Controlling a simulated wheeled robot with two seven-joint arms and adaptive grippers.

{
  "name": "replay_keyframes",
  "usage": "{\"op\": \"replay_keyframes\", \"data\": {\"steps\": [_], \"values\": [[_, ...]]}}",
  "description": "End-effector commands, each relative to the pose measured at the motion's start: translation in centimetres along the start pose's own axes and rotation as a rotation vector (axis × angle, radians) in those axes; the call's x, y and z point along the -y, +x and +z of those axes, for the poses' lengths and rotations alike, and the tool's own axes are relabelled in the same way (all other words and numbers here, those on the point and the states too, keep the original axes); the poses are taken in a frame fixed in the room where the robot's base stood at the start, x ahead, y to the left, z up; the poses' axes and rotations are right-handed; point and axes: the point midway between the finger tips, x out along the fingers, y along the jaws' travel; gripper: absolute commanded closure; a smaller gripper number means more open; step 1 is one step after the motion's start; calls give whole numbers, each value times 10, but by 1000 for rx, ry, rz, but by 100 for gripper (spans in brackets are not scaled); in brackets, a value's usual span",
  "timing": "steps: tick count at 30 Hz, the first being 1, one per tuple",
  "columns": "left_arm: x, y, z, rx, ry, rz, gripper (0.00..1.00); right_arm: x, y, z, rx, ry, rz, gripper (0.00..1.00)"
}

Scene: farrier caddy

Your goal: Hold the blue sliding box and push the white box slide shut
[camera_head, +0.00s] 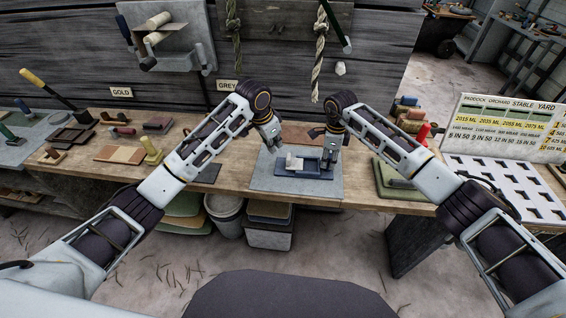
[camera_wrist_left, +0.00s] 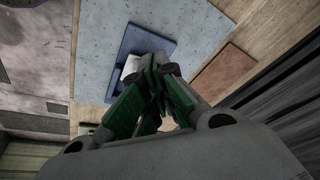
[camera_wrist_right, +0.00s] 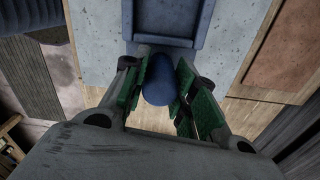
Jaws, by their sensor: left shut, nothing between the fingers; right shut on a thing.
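The blue sliding box (camera_head: 312,174) lies on a grey mat on the bench. The white slide (camera_head: 291,163) shows at its left part. In the left wrist view the white slide (camera_wrist_left: 129,66) is partly hidden behind my fingers, beside the blue box (camera_wrist_left: 146,41). My left gripper (camera_head: 279,147) is shut and empty, just behind and left of the white slide; I cannot tell whether it touches. My right gripper (camera_head: 326,164) is shut on the rounded blue handle (camera_wrist_right: 158,82) at the end of the blue box (camera_wrist_right: 172,18).
The grey mat (camera_head: 266,184) has bare room around the box. A brown board (camera_head: 301,134) lies behind it. A green pad (camera_head: 392,188) and a white slotted tray (camera_head: 505,180) are at right. Several small tools and blocks lie at left.

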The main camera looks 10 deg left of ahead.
Motion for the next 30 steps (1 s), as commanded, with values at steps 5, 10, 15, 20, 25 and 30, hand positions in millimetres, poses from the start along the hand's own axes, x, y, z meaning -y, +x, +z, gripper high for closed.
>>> {"op": "replay_keyframes", "data": {"steps": [5,10,15,20,25,30], "values": [[0,0,0,0,0,0,100,0,1,0,-1,0,1,100],[0,0,0,0,0,-1,100,0,1,0,-1,0,1,100],[0,0,0,0,0,-1,100,0,1,0,-1,0,1,62],[0,0,0,0,0,-1,100,0,1,0,-1,0,0,47],[0,0,0,0,0,-1,100,0,0,0,0,0,0,47],[0,0,0,0,0,-1,100,0,0,0,0,0,0,38]]}}
